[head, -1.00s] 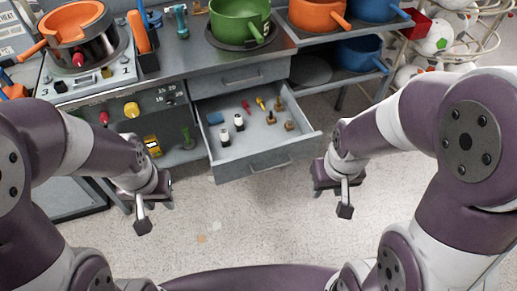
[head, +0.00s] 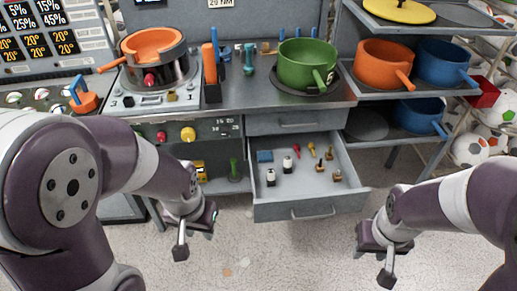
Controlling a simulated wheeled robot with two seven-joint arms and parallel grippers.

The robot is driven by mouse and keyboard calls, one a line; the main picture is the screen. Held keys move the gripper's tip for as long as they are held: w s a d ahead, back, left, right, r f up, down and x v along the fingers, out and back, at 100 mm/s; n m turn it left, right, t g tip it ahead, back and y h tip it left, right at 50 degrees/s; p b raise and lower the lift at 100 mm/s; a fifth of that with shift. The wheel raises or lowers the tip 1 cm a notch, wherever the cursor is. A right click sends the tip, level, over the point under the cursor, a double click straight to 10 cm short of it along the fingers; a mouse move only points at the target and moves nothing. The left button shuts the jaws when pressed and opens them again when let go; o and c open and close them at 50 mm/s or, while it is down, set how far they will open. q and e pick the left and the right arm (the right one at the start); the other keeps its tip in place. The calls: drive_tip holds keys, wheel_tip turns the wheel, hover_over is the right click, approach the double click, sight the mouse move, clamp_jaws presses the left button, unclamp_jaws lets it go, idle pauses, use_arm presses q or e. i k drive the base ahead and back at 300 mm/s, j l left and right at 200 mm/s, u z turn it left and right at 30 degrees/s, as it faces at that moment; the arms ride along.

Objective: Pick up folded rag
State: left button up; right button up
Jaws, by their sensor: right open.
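A small blue folded piece, likely the rag (head: 265,156), lies at the back left inside the open grey drawer (head: 310,207). My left gripper (head: 180,252) hangs in front of and left of the drawer, apart from the rag. Its jaws are seen edge-on, so their opening is hidden. My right gripper (head: 386,279) is open, to the right of and nearer than the drawer, with nothing seen in it.
The drawer also holds several small items, including black-and-white pieces (head: 287,164) and a red tool (head: 297,151). Above, a green pot (head: 305,63) stands on the counter. An orange pot (head: 383,64) is on the right shelf. Floor in front is clear.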

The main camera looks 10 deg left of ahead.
sight(266, 156)
drive_tip(key=i+z, duration=0.3)
drive_tip(key=i+j+z, duration=0.25)
drive_tip(key=i, duration=0.3)
drive_tip(key=i+j+z, duration=0.1)
drive_tip(key=i+z, duration=0.2)
drive_tip(key=i, duration=0.1)
